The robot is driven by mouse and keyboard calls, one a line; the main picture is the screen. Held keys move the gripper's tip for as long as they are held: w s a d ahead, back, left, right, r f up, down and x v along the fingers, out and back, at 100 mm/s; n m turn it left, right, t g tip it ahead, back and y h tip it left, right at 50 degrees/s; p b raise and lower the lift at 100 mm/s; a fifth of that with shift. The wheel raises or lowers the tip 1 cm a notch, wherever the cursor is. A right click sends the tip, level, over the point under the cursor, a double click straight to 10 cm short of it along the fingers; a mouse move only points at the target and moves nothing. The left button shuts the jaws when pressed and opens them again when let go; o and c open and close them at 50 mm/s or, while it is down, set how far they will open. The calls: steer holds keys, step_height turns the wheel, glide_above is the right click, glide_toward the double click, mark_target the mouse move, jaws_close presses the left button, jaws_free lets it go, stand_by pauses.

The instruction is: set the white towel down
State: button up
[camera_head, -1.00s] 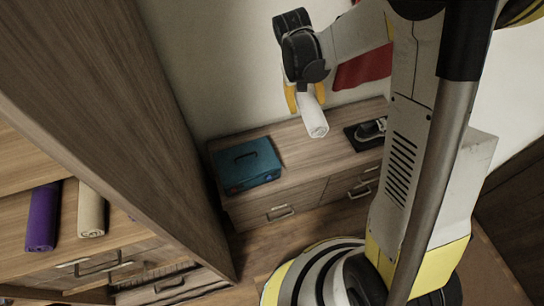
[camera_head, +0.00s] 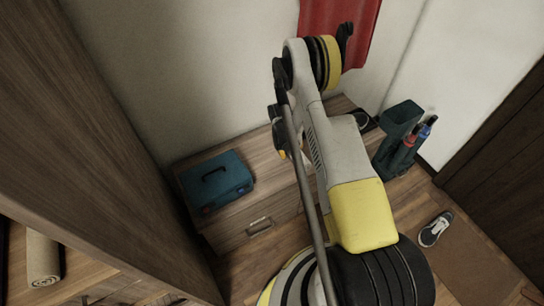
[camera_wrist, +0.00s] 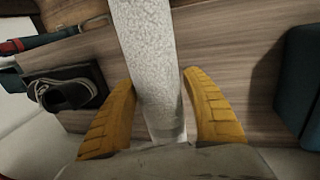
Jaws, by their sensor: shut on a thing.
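The white towel (camera_wrist: 150,45) is a pale rolled bundle seen lengthwise in the wrist view. My gripper (camera_wrist: 160,88) has its two yellow fingers closed on either side of it. The wooden top of the low drawer cabinet (camera_wrist: 225,50) lies behind the towel in that view; I cannot tell whether they touch. In the head view my gripper (camera_head: 282,152) is over the cabinet (camera_head: 262,165), mostly hidden behind my arm.
A teal case (camera_head: 216,180) stands on the cabinet's left part. A dark shoe (camera_wrist: 70,92) sits on a tray in the wrist view. An umbrella stand (camera_head: 392,150) is right of the cabinet. A tall wooden cabinet (camera_head: 90,140) holds a beige roll (camera_head: 43,258) at left.

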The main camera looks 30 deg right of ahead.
steer(key=b, duration=0.2)
glide_above(278, 158)
step_height(278, 158, down, 4)
steer(key=shift+w+f, duration=0.1)
steer(key=x, duration=0.1)
steer(key=b+x, duration=0.2)
steer(key=shift+a+f, duration=0.25)
steer(key=shift+f, duration=0.25)
steer(key=shift+r, duration=0.15)
steer(key=o, duration=1.3)
steer(key=shift+o, duration=0.2)
